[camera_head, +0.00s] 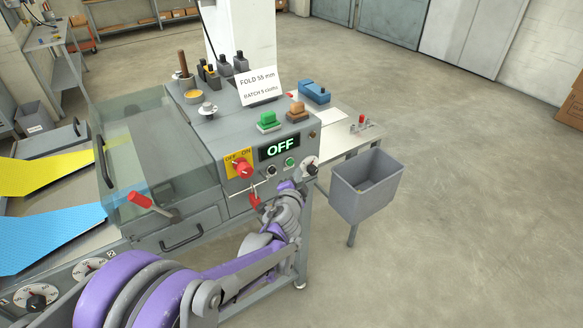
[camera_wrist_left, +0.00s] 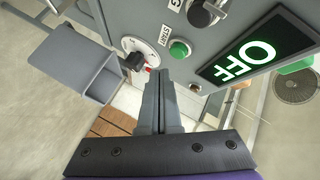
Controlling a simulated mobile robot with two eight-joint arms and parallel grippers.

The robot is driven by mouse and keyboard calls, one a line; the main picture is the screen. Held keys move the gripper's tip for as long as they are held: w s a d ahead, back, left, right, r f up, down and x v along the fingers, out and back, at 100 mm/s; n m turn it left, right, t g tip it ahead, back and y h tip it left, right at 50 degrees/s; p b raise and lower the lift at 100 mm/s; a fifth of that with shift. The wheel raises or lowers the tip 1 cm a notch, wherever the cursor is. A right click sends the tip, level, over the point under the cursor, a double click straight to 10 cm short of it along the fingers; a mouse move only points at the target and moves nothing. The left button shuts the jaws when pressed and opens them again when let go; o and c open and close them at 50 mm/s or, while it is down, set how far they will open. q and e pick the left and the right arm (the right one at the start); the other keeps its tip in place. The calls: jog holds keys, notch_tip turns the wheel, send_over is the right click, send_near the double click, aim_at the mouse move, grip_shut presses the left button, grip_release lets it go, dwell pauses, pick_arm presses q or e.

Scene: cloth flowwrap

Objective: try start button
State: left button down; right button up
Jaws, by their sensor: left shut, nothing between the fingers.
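The green start button (camera_head: 290,162) is on the front panel of the grey machine, below the display (camera_head: 280,147) that reads OFF. In the left wrist view the green button (camera_wrist_left: 179,48) sits beside a START label (camera_wrist_left: 165,36), and the OFF display (camera_wrist_left: 255,52) is to its right. My left gripper (camera_head: 287,186) is just below the button in the head view. In the left wrist view its shut, empty fingers (camera_wrist_left: 160,75) point at the panel, with their tips below and slightly left of the button, seemingly apart from it. My right gripper is not in view.
A red switch (camera_head: 243,167) sits on a yellow OFF/ON plate, with a red tag (camera_head: 254,198) hanging nearby. A dial (camera_head: 310,166) is right of the button. A grey bin (camera_head: 366,190) stands at the machine's right. Floor beyond is clear.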

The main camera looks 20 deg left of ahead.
pick_arm(q)
jog(key=shift+w+a, duration=0.4)
jog(key=shift+r, duration=0.1)
jog(key=shift+a, duration=0.1)
dwell(1.6)
jog(key=shift+w+a+b, duration=0.2)
jog(key=shift+a+b, duration=0.05)
jog(key=shift+b, duration=0.05)
jog(key=shift+w+a+b, duration=0.35)
jog(key=shift+a+b, duration=0.05)
jog(key=shift+b, duration=0.05)
dwell(0.8)
jog(key=shift+d, duration=0.1)
dwell(0.3)
jog(key=shift+s+d+p, duration=0.5)
jog(key=shift+d+p, duration=0.15)
jog(key=shift+p, duration=0.25)
